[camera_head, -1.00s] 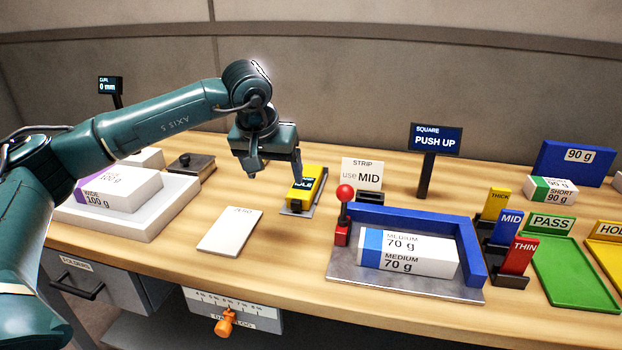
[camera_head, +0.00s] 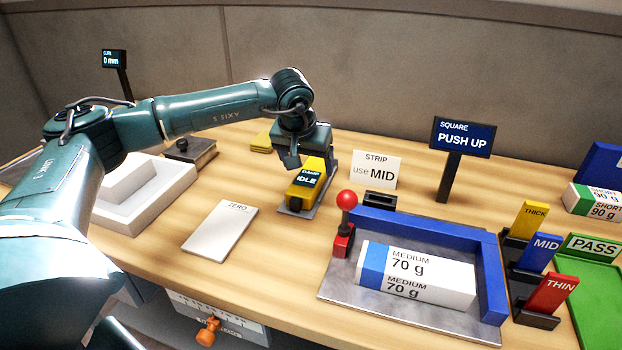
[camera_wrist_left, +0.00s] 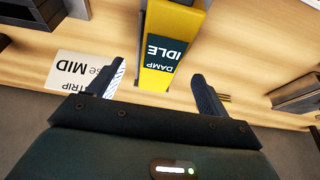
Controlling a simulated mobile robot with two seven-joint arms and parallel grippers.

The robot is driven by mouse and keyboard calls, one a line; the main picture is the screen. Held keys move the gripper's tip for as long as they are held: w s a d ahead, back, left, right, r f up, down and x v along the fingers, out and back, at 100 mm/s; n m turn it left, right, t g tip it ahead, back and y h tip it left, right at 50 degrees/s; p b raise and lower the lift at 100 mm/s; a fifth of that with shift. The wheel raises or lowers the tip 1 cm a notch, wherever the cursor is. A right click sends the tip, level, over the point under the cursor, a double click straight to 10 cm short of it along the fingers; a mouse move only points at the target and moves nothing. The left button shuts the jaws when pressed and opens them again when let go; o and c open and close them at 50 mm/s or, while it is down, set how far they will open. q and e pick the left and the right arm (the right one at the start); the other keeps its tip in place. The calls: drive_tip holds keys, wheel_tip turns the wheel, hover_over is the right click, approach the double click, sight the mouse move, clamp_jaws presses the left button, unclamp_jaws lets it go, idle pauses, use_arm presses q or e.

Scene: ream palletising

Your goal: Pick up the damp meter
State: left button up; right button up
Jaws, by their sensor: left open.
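The damp meter (camera_head: 306,185) is a yellow block with a dark screen reading "DAMP IDLE". It lies on a grey plate (camera_head: 297,211) on the bench. My left gripper (camera_head: 307,163) is above the meter's far end, and it hides part of that end in the head view. In the left wrist view, the meter (camera_wrist_left: 169,50) shows between the two spread fingers of the left gripper (camera_wrist_left: 160,85), with a gap on each side. The fingers are open and hold nothing. My right gripper is not in view.
A "use MID" strip card (camera_head: 376,170) stands just right of the meter. A white ZERO pad (camera_head: 220,231) lies to its left. A red-knobbed lever (camera_head: 345,222) and a blue-edged tray (camera_head: 490,275) with a 70 g ream (camera_head: 415,275) are to the front right.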

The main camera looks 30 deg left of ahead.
sight(311, 173)
use_arm(q)
drive_tip(key=x, duration=0.5)
drive_tip(key=shift+w+a+f+p, duration=0.25)
drive_tip(key=shift+w+p, duration=0.1)
drive_tip(key=shift+w, duration=0.1)
drive_tip(key=shift+r, duration=0.1)
drive_tip(key=c, duration=1.2)
